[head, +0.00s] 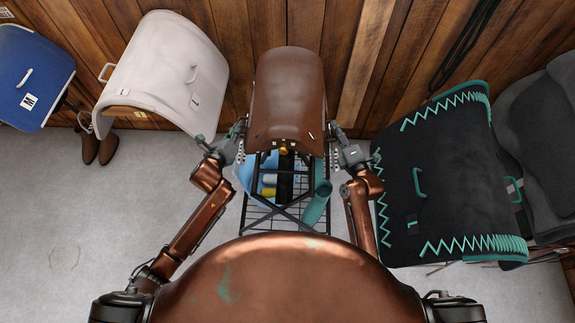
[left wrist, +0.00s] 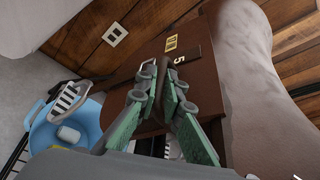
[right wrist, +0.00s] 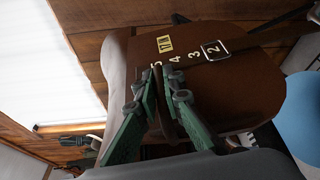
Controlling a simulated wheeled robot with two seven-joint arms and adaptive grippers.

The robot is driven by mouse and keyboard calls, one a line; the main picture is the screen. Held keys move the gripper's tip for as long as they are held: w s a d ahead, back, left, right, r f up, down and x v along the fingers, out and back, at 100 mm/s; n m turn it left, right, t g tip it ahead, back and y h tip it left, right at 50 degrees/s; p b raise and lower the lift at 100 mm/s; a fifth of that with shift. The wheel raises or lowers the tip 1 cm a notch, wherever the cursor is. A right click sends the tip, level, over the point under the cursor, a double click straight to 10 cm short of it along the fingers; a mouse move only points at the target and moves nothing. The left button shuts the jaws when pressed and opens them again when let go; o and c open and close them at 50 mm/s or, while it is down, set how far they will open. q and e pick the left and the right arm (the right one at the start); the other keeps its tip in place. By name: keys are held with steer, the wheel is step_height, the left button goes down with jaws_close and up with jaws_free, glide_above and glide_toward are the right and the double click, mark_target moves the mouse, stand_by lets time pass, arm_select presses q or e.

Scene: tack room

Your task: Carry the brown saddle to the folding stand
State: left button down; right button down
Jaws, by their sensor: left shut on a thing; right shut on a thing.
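The brown saddle (head: 288,95) is upright in the middle of the head view, near the plank wall. My left gripper (head: 234,143) is shut on its left side and my right gripper (head: 337,143) on its right side. In the left wrist view the fingers (left wrist: 158,85) pinch a brown part against the saddle's flap (left wrist: 205,90). In the right wrist view the fingers (right wrist: 163,88) do the same beside the numbered flap (right wrist: 235,85). A black wire stand with crossed legs (head: 284,208) shows below the saddle. Whether the saddle touches it is hidden.
A white saddle (head: 165,65) and a blue one (head: 32,75) are at left, with brown boots (head: 98,146) below. A black pad with teal trim (head: 440,160) is close at right, beside a dark grey saddle (head: 545,130). A teal roll (head: 316,203) lies at the stand. Floor at left is clear.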

arm_select(q)
steer(key=shift+d+f+b, duration=0.15)
steer(key=shift+f+b, duration=0.1)
steer(key=shift+b, duration=0.05)
arm_select(e)
steer(key=shift+a+f, duration=0.1)
steer(key=shift+f, duration=0.2)
arm_select(q)
steer(key=c, duration=2.5)
jaws_free()
steer(key=shift+f, duration=0.4)
arm_select(e)
steer(key=c, duration=2.5)
jaws_free()
steer(key=shift+f, duration=0.4)
arm_select(q)
steer(key=o, duration=0.3)
steer(key=shift+s+r, duration=0.1)
steer(key=shift+r, duration=0.1)
arm_select(e)
steer(key=o, duration=0.3)
steer(key=shift+s+r, duration=0.1)
steer(key=shift+r, duration=0.1)
arm_select(q)
steer(key=shift+o, duration=0.8)
arm_select(e)
steer(key=shift+o, duration=0.8)
arm_select(q)
steer(key=shift+f, duration=0.1)
